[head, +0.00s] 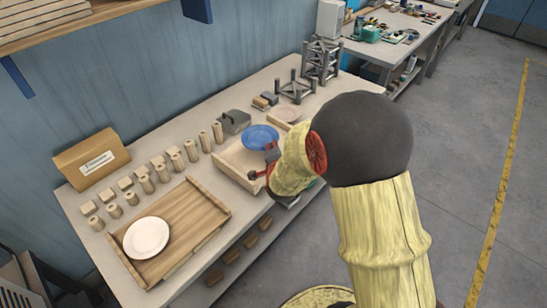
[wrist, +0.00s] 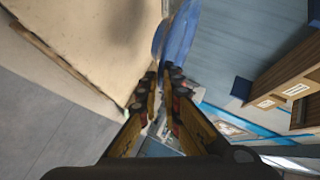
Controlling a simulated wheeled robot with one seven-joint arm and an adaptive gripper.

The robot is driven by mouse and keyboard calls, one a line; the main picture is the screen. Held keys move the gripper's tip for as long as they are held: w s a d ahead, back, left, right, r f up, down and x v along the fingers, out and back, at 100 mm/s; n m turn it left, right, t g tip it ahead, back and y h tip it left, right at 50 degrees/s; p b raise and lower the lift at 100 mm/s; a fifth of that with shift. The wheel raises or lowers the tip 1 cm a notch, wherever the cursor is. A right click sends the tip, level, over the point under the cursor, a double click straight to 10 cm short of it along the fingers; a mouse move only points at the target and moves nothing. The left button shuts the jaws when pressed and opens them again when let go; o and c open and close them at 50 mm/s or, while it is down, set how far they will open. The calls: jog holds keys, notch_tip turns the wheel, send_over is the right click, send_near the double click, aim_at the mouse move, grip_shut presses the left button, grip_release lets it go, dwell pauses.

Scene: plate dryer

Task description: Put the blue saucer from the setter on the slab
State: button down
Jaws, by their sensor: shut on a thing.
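The blue saucer (head: 259,136) is in my gripper (head: 271,154), which is shut on its near edge. In the head view the saucer appears over the far part of a pale, low-sided tray (head: 228,166). I cannot tell whether it touches anything below. In the wrist view the saucer (wrist: 181,35) stands nearly edge-on at the closed fingertips (wrist: 164,75). A grey metal frame with upright posts (head: 296,90) stands behind it. I cannot tell for sure which piece is the setter or the slab. My arm hides part of the bench's right side.
A white plate (head: 146,237) lies on a brown wooden tray (head: 190,207) at the front left. Several small wooden blocks and cylinders (head: 176,160) stand behind it. A cardboard box (head: 92,158), a grey box (head: 233,121), a pinkish plate (head: 286,114) and a taller metal stack (head: 321,61) are also there.

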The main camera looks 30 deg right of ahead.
jog(key=f, duration=0.1)
jog(key=w+d+f, duration=0.1)
jog(key=w+f+b, duration=0.1)
jog(key=shift+w+d+f, duration=0.25)
jog(key=shift+d+f, duration=0.15)
jog(key=shift+w+f+b, duration=0.1)
jog(key=shift+f+b, duration=0.45)
jog(key=shift+f, duration=1)
jog(key=shift+f, duration=0.1)
jog(key=c, duration=2)
grip_release()
